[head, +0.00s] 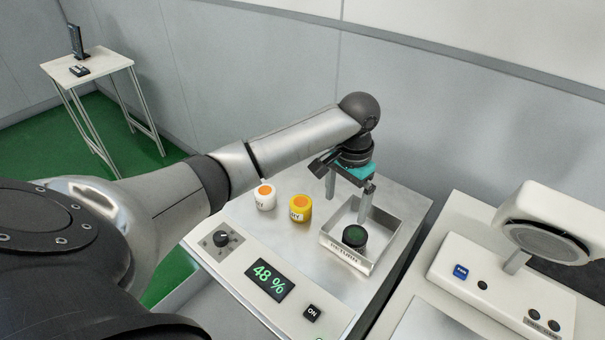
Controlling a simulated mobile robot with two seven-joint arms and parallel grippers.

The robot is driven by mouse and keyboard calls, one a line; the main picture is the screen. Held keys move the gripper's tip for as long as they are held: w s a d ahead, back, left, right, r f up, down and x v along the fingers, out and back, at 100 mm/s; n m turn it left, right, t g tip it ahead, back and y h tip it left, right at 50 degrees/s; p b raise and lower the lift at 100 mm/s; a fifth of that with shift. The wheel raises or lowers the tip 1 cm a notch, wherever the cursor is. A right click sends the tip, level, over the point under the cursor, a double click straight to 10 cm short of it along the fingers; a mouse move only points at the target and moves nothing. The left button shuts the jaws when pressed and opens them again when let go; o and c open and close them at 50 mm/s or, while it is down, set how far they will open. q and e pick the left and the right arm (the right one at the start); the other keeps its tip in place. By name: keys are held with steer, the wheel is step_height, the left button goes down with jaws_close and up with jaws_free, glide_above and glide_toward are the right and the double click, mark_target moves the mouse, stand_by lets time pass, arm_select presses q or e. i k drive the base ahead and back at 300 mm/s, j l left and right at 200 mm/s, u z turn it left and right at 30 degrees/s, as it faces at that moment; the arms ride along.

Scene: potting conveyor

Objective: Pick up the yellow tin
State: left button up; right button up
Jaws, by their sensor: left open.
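The yellow tin (300,209) with an orange top stands upright on the metal top of the machine, left of the return tray. My left gripper (349,203) points down above the tray (386,253), to the right of the yellow tin and apart from it. Its two fingers are spread and nothing shows between them. A dark tin with a green top (354,237) sits in the tray, just below the fingers. A white tin with an orange top (265,197) stands left of the yellow tin. My right gripper is not in view.
The machine's front panel has a knob (221,239), a display (268,280) reading 48 % and an ON button (312,312). A white device (490,285) stands on the right. A wall (300,80) rises behind. A small table (88,65) is far left.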

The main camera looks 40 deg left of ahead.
mark_target(300, 205)
steer(key=u, duration=1.25)
